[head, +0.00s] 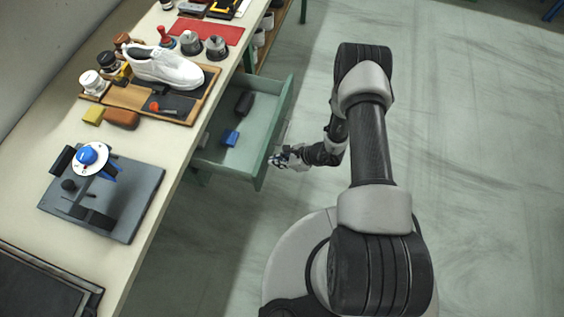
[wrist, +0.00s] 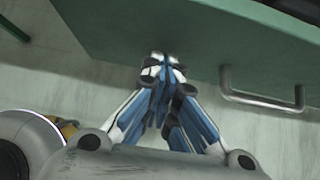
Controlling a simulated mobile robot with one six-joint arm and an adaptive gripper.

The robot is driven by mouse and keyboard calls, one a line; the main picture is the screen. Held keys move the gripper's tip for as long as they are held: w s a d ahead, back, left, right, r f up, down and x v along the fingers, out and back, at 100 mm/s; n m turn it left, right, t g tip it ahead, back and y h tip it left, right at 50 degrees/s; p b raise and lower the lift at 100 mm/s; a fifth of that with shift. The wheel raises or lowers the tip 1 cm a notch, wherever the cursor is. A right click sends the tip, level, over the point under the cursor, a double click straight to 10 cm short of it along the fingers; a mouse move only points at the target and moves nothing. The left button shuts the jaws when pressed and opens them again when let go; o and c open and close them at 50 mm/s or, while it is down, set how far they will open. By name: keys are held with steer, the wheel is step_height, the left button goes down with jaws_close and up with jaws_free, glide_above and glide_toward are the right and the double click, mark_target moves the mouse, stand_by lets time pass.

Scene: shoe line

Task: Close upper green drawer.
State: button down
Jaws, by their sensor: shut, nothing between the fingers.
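The green drawer (head: 262,170) stands pulled out from under the workbench in the head view, open at the top. A blue block (head: 231,138) and a dark object (head: 244,103) lie in it. My gripper (head: 276,160) is shut and empty, at the outer side of the drawer front, close to it. In the wrist view, my gripper (wrist: 162,62) has its fingertips together near the lower edge of the green drawer front (wrist: 190,30). The metal bar handle (wrist: 262,100) is to the right of the fingers, apart from them. I cannot tell whether the fingertips touch the front.
The workbench (head: 150,235) holds a white shoe (head: 163,68) on a wooden tray (head: 125,97), a grey plate with a blue-knobbed device (head: 88,155), and a red mat (head: 207,30). The floor (head: 470,130) to the right is clear.

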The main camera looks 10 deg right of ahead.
steer(key=shift+a, duration=0.15)
steer(key=b, duration=0.7)
glide_above(224, 155)
steer(key=shift+a, duration=0.15)
